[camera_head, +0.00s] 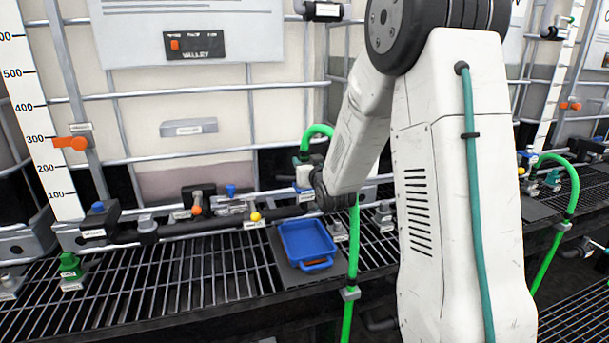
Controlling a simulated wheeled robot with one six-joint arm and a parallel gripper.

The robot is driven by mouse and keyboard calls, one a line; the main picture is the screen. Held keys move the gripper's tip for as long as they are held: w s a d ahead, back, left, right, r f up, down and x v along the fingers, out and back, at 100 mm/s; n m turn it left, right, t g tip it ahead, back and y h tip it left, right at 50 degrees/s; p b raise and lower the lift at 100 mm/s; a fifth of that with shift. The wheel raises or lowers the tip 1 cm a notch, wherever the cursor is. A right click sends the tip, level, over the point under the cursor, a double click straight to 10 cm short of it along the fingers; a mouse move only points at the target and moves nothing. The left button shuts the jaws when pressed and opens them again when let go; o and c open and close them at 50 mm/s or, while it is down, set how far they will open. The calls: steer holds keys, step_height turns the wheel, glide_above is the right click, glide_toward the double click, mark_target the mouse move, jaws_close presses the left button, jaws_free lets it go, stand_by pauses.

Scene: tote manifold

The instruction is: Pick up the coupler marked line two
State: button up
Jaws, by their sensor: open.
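No marking for line two can be read, so I cannot tell which fitting is that coupler. A white and dark fitting (303,174) with a green hose looping from its top stands just left of my wrist. A green fitting (70,266) with a small label stands on the grating at far left. A grey clamp-like piece (349,293) sits on the green hose in front. The dark end of my arm with my gripper (322,188) is beside the white fitting; its fingers are mostly hidden. It is open, and I see nothing held.
A blue tray (306,240) lies on a dark mat on the grating (190,268). A black pipe with valves and a yellow knob (255,216) runs behind it. My arm hides much of the middle right.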

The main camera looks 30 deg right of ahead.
steer(key=x, duration=0.4)
steer(key=shift+w, duration=0.15)
steer(key=shift+a, duration=0.1)
jaws_close()
steer(key=shift+r, duration=0.1)
